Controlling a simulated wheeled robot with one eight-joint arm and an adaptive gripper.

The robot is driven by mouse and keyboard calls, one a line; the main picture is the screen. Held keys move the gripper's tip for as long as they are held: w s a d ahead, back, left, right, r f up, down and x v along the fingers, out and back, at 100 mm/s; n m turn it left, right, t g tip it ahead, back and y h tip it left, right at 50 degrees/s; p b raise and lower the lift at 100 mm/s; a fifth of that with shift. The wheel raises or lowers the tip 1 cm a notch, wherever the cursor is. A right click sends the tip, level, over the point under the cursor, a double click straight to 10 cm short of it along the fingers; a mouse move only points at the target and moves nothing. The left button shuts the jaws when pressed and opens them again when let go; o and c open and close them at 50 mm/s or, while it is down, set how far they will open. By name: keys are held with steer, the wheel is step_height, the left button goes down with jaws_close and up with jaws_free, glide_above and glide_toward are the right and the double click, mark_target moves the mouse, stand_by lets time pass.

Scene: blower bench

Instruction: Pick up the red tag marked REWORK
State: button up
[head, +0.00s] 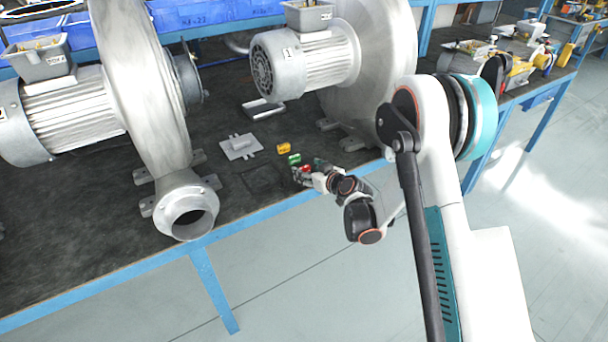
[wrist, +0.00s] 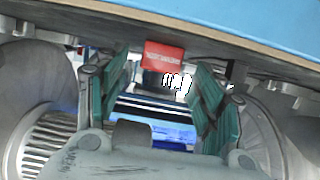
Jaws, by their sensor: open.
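The red tag (head: 307,168) lies on the dark bench top near its front edge, beside a green tag (head: 294,159). In the wrist view the red tag (wrist: 164,57) shows as a small red block with pale lettering, too small to read. My gripper (head: 304,176) is low at the front edge of the bench, right by the red tag. In the wrist view my gripper (wrist: 160,85) is open, with a green-padded finger on each side of the tag's line. Nothing is held. I cannot tell whether the fingers touch the tag.
A yellow tag (head: 284,148) lies behind the green one. A left blower (head: 150,90) and a right blower (head: 370,60) stand on either side. Blue bins (head: 190,14) line the back.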

steer(key=shift+x, duration=1.1)
steer(key=c, duration=1)
steer(key=shift+r, duration=0.1)
